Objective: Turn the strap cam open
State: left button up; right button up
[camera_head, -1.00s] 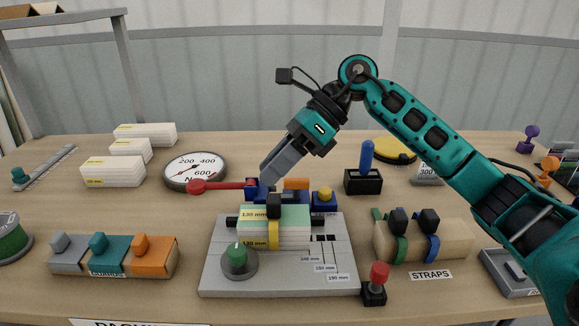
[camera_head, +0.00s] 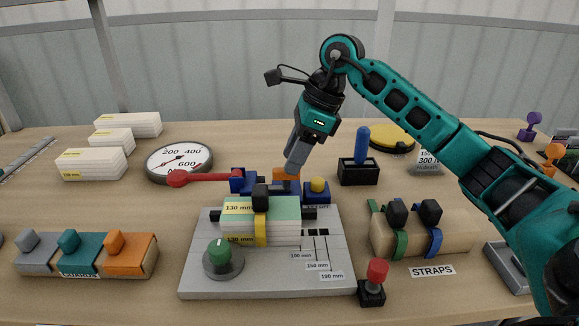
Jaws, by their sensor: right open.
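A stack of pale green and white slabs (camera_head: 283,211) marked 130 mm sits on the grey plate (camera_head: 205,282). A yellow strap (camera_head: 261,231) runs down its front, with a black block (camera_head: 260,195), seemingly the strap cam, on top. My right gripper (camera_head: 292,171) points down, open, behind and slightly right of the black block. Its fingertips overlap an orange part (camera_head: 281,174) in the picture; whether they touch it I cannot tell. The gap between the fingers is hard to see. My left gripper is not in view.
A red lever (camera_head: 208,177) reaches left from the blue mechanism behind the stack. A green knob (camera_head: 218,254) is on the plate, and a red-topped switch (camera_head: 373,282) at its right corner. A blue-handled black block (camera_head: 359,171) stands behind right. Straps hold a tan block (camera_head: 465,235) at right.

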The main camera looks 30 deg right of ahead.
aim_at(279, 180)
jog(key=shift+x, duration=1.3)
jog(key=shift+c, duration=0.3)
grip_shut()
